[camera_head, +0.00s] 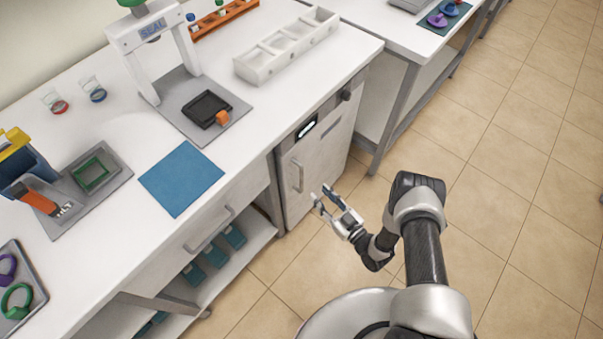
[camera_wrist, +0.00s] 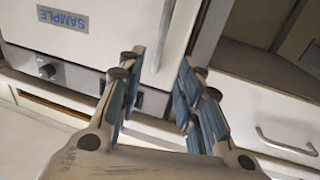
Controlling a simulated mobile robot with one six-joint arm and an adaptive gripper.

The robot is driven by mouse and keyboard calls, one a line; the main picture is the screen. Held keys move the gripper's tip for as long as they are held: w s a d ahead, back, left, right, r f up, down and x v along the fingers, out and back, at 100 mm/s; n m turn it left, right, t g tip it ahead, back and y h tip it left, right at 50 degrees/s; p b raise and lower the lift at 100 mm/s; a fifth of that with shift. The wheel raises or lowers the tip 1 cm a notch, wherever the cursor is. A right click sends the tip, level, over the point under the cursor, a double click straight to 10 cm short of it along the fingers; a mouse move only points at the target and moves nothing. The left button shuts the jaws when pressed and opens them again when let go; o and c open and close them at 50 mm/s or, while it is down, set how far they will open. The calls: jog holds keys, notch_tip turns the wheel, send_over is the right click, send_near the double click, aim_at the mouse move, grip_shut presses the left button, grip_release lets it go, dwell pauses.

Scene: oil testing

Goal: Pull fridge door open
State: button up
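The fridge (camera_head: 325,150) is a white under-counter unit with a closed door, a small display and a knob along its top. Its vertical bar handle (camera_head: 298,177) is on the left side of the door. My gripper (camera_head: 322,196) is open and empty, in front of the door and a little right of the handle. In the wrist view, the door carries a blue SAMPLE label (camera_wrist: 63,19), and the handle (camera_wrist: 158,45) appears between the spread blue-padded fingers (camera_wrist: 162,65). The fingers look apart from the handle; the exact gap cannot be told.
The white counter (camera_head: 105,215) above holds a press stand (camera_head: 155,50), a white compartment tray (camera_head: 285,45) and a blue mat (camera_head: 181,178). A drawer with a bar handle (camera_head: 209,229) is left of the fridge. The tiled floor (camera_head: 500,190) to the right is clear.

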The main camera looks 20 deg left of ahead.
aim_at(302, 175)
jog(key=b+x, duration=0.3)
jog(key=x, duration=0.9)
jog(key=shift+d, duration=0.1)
jog(key=shift+c, duration=0.2)
grip_shut()
